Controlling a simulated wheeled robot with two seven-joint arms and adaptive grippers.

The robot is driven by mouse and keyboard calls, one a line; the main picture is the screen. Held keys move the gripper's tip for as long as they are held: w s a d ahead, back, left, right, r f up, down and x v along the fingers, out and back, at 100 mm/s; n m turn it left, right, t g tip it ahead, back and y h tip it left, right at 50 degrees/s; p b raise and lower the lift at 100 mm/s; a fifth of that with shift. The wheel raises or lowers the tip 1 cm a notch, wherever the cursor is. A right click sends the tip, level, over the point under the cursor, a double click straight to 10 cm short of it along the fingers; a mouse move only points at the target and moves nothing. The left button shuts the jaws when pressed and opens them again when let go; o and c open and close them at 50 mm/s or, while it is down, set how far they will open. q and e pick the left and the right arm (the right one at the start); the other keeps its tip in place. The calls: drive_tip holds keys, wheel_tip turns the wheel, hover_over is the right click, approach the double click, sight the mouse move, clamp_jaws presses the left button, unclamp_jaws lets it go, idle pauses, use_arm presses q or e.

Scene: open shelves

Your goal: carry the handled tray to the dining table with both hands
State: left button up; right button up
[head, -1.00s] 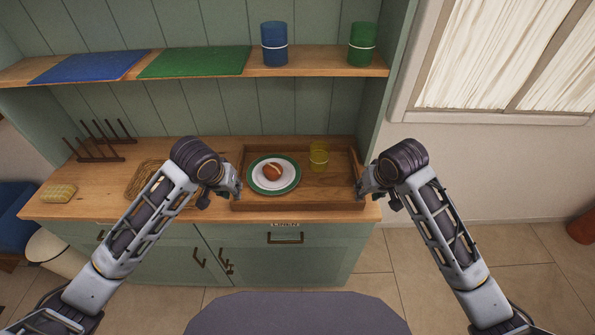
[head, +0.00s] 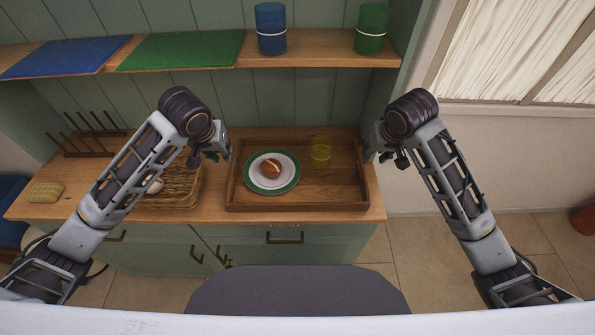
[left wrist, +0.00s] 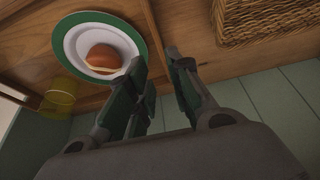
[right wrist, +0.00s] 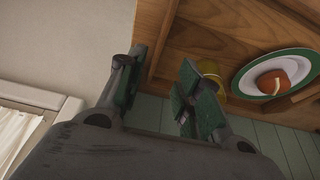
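The wooden handled tray (head: 297,205) rests on the counter. It holds a green-rimmed white plate (head: 290,184) with a brown roll (head: 270,168) on it, and a yellow see-through cup (head: 320,152). My left gripper (head: 222,150) is open and empty at the tray's left side, above its wall. My right gripper (head: 374,150) is open and empty at the tray's right side, also above the wall. In the left wrist view the tray wall (left wrist: 152,22) runs near the open fingers (left wrist: 158,62). In the right wrist view the fingers (right wrist: 160,72) are apart, beside the tray wall (right wrist: 163,40). The dining table is not in view.
A wicker basket (head: 185,188) stands on the counter (head: 100,205) left of the tray, partly behind my left arm. A rack (head: 88,140) and a yellow sponge (head: 46,192) are further left. The shelf (head: 330,55) above holds blue and green mats and cups. A window is at right.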

sight(233, 164)
use_arm(q)
drive_tip(key=shift+f, duration=0.15)
use_arm(e)
drive_tip(key=shift+f, duration=0.15)
